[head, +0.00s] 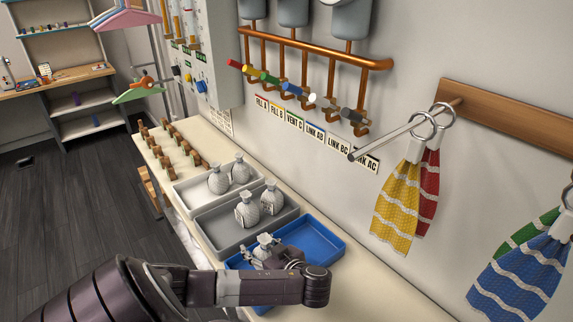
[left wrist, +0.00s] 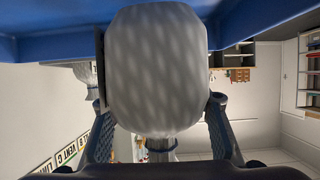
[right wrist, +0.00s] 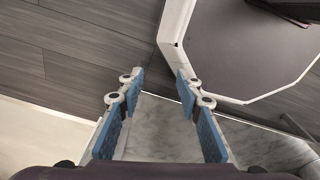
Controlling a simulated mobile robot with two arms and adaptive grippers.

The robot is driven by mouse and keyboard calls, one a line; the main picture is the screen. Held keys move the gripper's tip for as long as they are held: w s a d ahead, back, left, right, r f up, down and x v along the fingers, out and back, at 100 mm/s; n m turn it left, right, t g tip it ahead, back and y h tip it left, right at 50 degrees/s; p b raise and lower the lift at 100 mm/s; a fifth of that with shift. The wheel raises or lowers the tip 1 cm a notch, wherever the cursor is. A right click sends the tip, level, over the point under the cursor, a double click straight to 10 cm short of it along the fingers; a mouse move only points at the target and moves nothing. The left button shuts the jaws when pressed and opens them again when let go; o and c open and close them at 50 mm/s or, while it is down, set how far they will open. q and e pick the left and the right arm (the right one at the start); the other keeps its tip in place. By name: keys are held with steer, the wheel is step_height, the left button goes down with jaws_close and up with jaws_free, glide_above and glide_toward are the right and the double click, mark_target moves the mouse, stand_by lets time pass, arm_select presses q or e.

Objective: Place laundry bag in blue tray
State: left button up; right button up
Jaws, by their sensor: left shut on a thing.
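The blue tray (head: 323,246) is at the near end of the row of trays on the ledge. My left gripper (head: 268,250) is over its left part, partly hidden by my own wrist. It is shut on a pale grey laundry bag (head: 264,240). In the left wrist view the bag (left wrist: 155,70) fills the middle between the two fingers, and the blue tray (left wrist: 265,20) shows along the top, close to the bag's end. I cannot tell whether the bag touches the tray floor. My right gripper (right wrist: 158,78) is open and empty above the floor.
A white tray (head: 187,200) and a grey tray (head: 215,230) farther along the ledge hold other grey bags. Wooden pegs stand beyond them. Copper pipes with coloured handles are on the wall, and striped cloths hang at right. The blue tray's right part is clear.

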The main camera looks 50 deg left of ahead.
arm_select(q)
steer(key=w+b, duration=0.2)
steer(key=w, duration=0.1)
steer(key=w+b, duration=0.2)
steer(key=w, duration=0.1)
steer(key=w+b, duration=0.1)
steer(key=w, duration=0.2)
steer(key=shift+d+f+b, duration=0.3)
steer(key=shift+d+b, duration=0.1)
steer(key=w+b, duration=0.4)
steer(key=w, duration=0.1)
steer(key=w+b, duration=0.1)
steer(key=w, duration=0.2)
steer(key=shift+d+b, duration=0.35)
steer(key=shift+b, duration=0.05)
steer(key=shift+w+r, duration=0.2)
steer(key=shift+w, duration=0.2)
step_height(320, 180, down, 4)
steer(key=b, duration=0.3)
steer(key=shift+r, duration=0.25)
steer(key=shift+s+r, duration=0.1)
steer(key=o, duration=0.9)
steer(key=shift+c, duration=0.2)
steer(key=o, duration=0.5)
